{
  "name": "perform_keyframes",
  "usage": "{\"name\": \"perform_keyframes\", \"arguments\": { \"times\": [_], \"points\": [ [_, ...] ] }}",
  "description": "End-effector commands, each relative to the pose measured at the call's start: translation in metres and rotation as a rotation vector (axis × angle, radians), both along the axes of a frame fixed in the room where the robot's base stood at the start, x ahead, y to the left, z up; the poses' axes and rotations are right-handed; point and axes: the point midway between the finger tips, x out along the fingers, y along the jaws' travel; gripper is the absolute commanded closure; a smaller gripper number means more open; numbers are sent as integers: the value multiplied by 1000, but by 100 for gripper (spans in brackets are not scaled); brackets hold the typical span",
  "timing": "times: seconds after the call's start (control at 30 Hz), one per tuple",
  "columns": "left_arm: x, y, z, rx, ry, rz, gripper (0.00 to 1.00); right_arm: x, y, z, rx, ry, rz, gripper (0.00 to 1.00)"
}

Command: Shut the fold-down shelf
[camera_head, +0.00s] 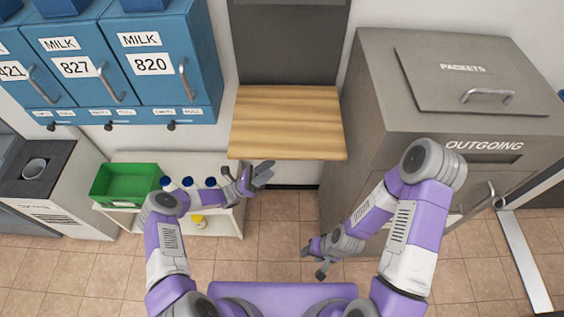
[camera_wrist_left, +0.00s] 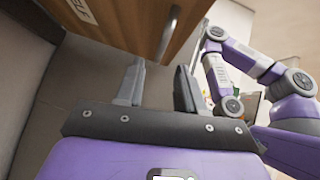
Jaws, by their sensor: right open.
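The fold-down shelf (camera_head: 287,122) is a light wooden board. It sticks out level from the wall below a dark grey panel (camera_head: 288,42) in the head view. My left gripper (camera_head: 262,176) is open and empty, just below and in front of the shelf's front edge. In the left wrist view its two fingers (camera_wrist_left: 158,85) are apart, beneath a brown wooden face (camera_wrist_left: 145,25) with a metal handle (camera_wrist_left: 168,32) and a partly seen white label. This looks like the shelf's underside. My right gripper (camera_head: 314,262) is open, low over the floor, away from the shelf.
A grey outgoing cabinet (camera_head: 378,110) stands close on the shelf's right. Tiled floor (camera_head: 283,215) is open under the shelf.

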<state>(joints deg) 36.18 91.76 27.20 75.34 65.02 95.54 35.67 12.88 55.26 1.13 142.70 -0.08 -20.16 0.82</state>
Motion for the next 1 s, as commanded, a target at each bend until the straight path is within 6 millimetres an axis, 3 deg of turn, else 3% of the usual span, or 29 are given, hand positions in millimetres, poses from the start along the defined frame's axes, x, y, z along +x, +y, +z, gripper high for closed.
{"name": "perform_keyframes", "arguments": {
  "times": [0.4, 0.77, 1.0],
  "points": [
    [7, -43, 42, 4, -1, -5, 62, 0, 0, 0, 0, 0, 0, 54],
    [8, -48, 47, 5, -2, -3, 62, 0, 0, 0, 0, 0, 0, 54],
    [8, -48, 46, 5, -2, -3, 97, 0, 0, 0, 0, 0, 0, 54]
  ]
}}
